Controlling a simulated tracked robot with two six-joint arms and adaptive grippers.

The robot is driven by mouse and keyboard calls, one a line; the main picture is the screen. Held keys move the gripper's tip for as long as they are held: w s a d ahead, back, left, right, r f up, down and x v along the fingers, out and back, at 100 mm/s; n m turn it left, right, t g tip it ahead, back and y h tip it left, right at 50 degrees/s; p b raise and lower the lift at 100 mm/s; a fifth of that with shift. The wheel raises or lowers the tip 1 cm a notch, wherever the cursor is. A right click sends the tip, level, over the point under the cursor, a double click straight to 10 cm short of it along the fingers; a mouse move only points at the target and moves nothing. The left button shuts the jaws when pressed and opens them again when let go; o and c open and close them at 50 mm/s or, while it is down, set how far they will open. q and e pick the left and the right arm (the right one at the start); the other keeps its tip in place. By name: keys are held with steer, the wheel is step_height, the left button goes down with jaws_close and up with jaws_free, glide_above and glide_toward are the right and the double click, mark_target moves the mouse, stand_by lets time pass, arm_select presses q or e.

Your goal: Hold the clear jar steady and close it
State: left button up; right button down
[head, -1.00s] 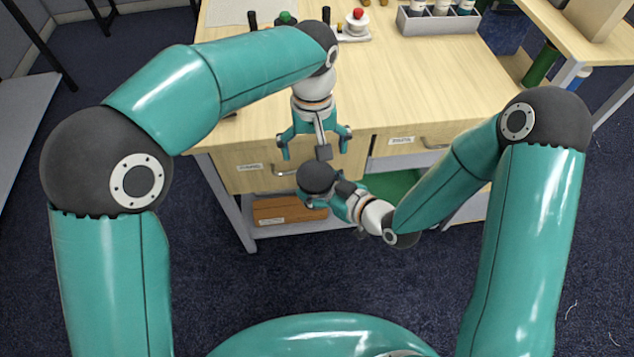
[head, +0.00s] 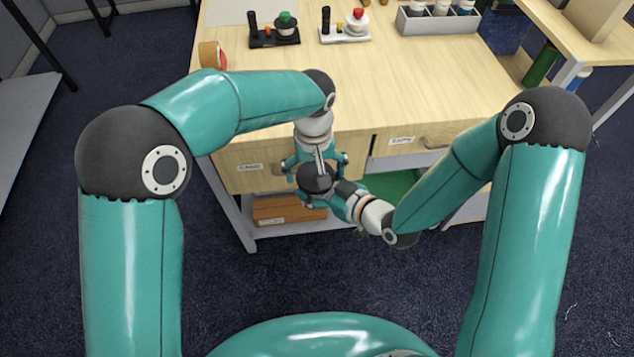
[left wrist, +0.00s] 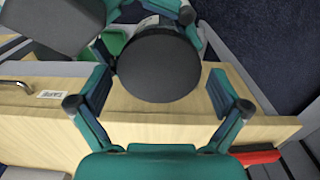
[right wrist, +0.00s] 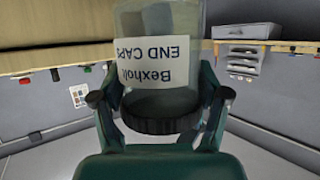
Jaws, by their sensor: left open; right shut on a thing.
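The clear jar (right wrist: 160,22) bears a white label reading "Bexholt END CAPS", upside down in the right wrist view. Its black lid (right wrist: 160,118) is at the jar's mouth; I cannot tell how tightly it sits. The lid (head: 315,178) is seen from above in the head view and as a dark disc (left wrist: 157,65) in the left wrist view. My right gripper (right wrist: 162,92) is shut on the jar, one finger on each side. My left gripper (head: 316,163) is open over the lid, its fingers (left wrist: 160,88) spread wider than the disc. The jar's body is mostly hidden in the head view.
The wooden table (head: 400,90) stands just beyond the grippers, its front drawers (head: 245,170) close by.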

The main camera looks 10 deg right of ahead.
arm_select(q)
steer(key=c, duration=1.1)
steer(key=m, duration=1.1)
steer(key=shift+a+m, duration=0.1)
steer(key=shift+m, duration=0.3)
steer(key=o, duration=1.1)
steer(key=shift+r, duration=0.1)
steer(key=shift+w+r, duration=0.1)
steer(key=shift+r, duration=0.25)
step_height(320, 180, up, 11)
